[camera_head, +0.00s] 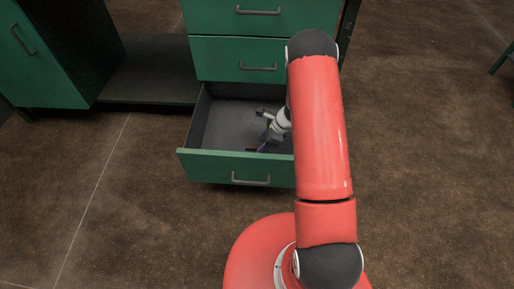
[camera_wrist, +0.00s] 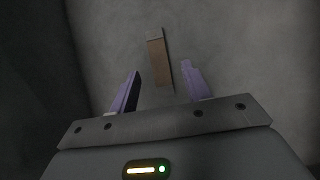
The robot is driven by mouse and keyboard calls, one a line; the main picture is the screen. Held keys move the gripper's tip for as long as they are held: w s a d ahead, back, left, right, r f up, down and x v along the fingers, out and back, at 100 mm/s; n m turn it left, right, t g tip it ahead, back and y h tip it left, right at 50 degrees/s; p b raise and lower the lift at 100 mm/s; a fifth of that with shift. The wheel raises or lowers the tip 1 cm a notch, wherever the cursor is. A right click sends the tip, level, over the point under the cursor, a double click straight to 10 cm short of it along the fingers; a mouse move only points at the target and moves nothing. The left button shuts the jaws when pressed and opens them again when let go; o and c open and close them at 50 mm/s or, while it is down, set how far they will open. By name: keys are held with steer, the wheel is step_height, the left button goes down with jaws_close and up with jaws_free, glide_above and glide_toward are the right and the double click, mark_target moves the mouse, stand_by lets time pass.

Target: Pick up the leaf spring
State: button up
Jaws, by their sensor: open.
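The leaf spring appears to be the narrow brown strip (camera_wrist: 157,58) with a paler far end in the wrist view. It lies on the grey drawer floor. My gripper (camera_wrist: 160,77) is open, with one purple finger on each side of the strip's near part as seen from the wrist. I cannot tell how far the fingertips are above the floor. Nothing is held. In the head view my gripper (camera_head: 263,147) reaches down into the open drawer, near its front panel. A small brown bit beside it may be the strip; my arm hides part of the drawer.
The open green drawer (camera_head: 222,164) has grey walls and a front panel with a handle. Shut green drawers (camera_head: 226,59) are above it. A green cabinet (camera_head: 60,50) stands at left. The brown floor in front is clear.

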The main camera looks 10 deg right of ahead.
mark_target(257, 147)
steer(key=shift+x, duration=1.2)
steer(key=shift+d, duration=0.1)
jaws_close()
